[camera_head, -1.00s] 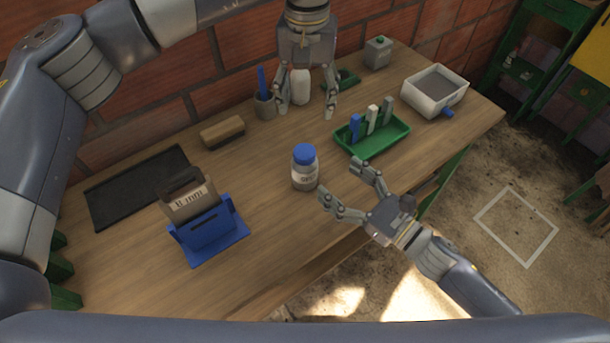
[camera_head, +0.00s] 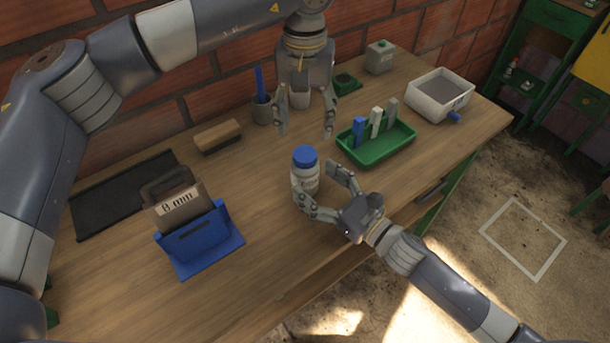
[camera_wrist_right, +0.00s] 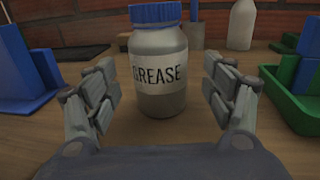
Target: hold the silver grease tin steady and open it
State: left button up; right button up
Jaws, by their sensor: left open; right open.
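The grease tin (camera_head: 304,170) stands upright on the workbench (camera_head: 265,215). It is a silver-grey jar with a blue lid (camera_head: 305,156), and the lid is on. In the right wrist view the jar (camera_wrist_right: 159,75) shows a white label reading GREASE. My right gripper (camera_head: 322,187) is open, with its fingers on either side of the jar's lower body; in the wrist view gaps show between the fingers and the jar. My left gripper (camera_head: 306,132) is open, points down and hangs behind and above the tin, holding nothing.
A green tray (camera_head: 376,146) with upright blocks stands right of the tin. A blue holder (camera_head: 200,240) with a plate marked 8 mm stands at left. A brush (camera_head: 217,136), a pen cup (camera_head: 262,108), a white bottle (camera_head: 301,95) and a grey-white bin (camera_head: 438,95) stand farther back.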

aim_at(305, 153)
jog(key=shift+x, duration=1.9)
grip_shut()
pick_arm(q)
jog(key=m, duration=0.4)
jog(key=shift+f+m, duration=0.3)
jog(key=shift+f, duration=3.7)
